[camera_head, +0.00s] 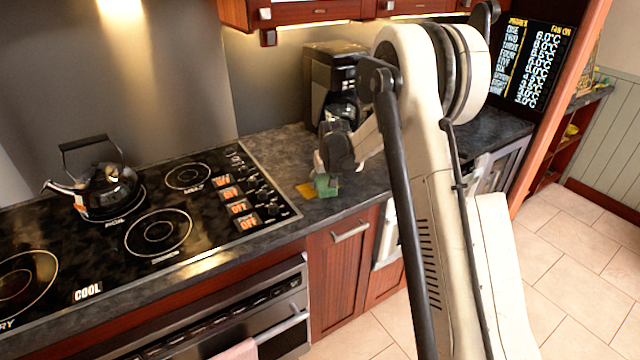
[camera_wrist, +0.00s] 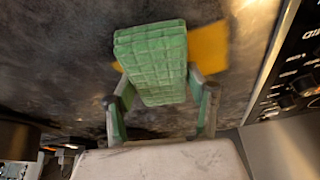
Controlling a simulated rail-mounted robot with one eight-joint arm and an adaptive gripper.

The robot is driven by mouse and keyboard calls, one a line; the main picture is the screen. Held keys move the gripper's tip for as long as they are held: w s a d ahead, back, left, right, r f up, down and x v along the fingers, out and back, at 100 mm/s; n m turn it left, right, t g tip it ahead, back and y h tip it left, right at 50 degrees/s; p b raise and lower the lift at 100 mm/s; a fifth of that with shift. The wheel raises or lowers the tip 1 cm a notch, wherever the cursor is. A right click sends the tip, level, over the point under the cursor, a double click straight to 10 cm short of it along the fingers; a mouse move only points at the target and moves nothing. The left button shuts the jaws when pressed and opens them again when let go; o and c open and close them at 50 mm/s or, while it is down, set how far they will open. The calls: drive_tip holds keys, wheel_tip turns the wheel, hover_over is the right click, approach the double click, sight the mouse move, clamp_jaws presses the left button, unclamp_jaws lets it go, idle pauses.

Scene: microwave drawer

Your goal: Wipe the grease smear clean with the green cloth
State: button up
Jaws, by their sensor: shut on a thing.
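The green cloth (camera_head: 326,186) is a folded, block-like pad above or on the dark countertop, just right of the cooktop. In the wrist view the cloth (camera_wrist: 152,62) sits between the two fingers of my gripper (camera_wrist: 160,98), which is shut on it. In the head view my gripper (camera_head: 322,168) is partly hidden by my own arm. The grease smear (camera_head: 305,189) is a yellow-orange patch on the counter, left of the cloth. In the wrist view the smear (camera_wrist: 208,48) shows behind the cloth, which hides part of it. I cannot tell whether the cloth touches the counter.
The black cooktop (camera_head: 205,255) lies left of the smear, with its knobs (camera_head: 262,185) close by. A black kettle (camera_head: 100,185) stands on it. A coffee machine (camera_head: 330,75) stands at the back of the counter (camera_head: 285,150). Cabinets and an oven lie below the front edge.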

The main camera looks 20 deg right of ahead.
sight(298, 191)
drive_tip(key=shift+w+d+b, duration=0.2)
drive_tip(key=shift+d, duration=0.55)
drive_tip(key=shift+w+d+b, duration=0.15)
drive_tip(key=shift+w+d, duration=0.05)
drive_tip(key=shift+d, duration=0.55)
drive_tip(key=shift+w+d+b, duration=0.2)
drive_tip(key=shift+d+b, duration=0.3)
drive_tip(key=shift+d, duration=0.4)
